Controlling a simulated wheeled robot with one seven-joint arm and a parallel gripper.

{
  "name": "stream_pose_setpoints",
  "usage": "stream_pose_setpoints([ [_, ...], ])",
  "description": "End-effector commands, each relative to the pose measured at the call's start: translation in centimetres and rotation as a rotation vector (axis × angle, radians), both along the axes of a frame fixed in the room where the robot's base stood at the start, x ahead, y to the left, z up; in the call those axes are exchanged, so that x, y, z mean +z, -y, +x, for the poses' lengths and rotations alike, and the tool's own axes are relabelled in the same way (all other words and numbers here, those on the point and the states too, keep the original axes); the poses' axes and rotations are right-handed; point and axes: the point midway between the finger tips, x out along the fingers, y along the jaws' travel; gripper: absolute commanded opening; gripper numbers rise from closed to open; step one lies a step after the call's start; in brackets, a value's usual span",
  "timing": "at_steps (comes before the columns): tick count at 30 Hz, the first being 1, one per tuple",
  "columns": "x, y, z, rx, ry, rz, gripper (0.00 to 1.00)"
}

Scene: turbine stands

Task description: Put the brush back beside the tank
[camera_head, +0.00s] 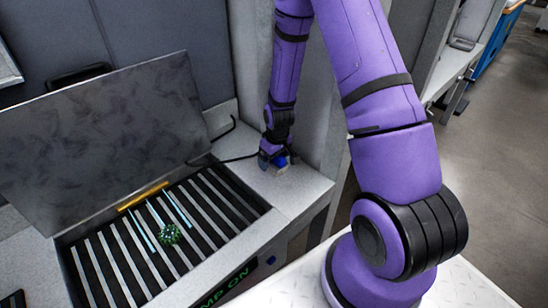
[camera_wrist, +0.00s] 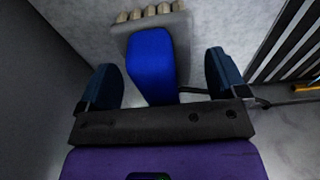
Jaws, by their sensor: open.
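The brush has a blue handle (camera_wrist: 150,62) and a grey head (camera_wrist: 150,28) with several tan bristle tufts. It lies on the grey ledge to the right of the tank; in the head view only a blue bit (camera_head: 282,161) shows beside my gripper. My gripper (camera_wrist: 163,80) is open, with one finger on each side of the blue handle and a gap to both. In the head view my gripper (camera_head: 274,158) is low over the ledge. The tank (camera_head: 262,228) has a slatted top and a raised grey lid (camera_head: 105,130).
A green round part (camera_head: 169,234) sits on the slats among thin light-blue streams. A yellow-orange bar (camera_head: 142,196) lies at the slats' back edge. A black hose (camera_head: 225,160) runs near my gripper. A grey wall panel (camera_head: 318,100) stands close behind the ledge. Green lettering reading "MP ON" shows on the tank's front.

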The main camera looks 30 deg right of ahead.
Motion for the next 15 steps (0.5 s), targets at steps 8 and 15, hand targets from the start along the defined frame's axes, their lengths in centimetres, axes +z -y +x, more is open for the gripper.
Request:
stream_pose_setpoints([
  [8,0.0,0.0,0.0,0.0,0.0,0.0,0.99],
  [15,1.1,0.0,-0.1,0.0,0.001,0.0,0.99],
])
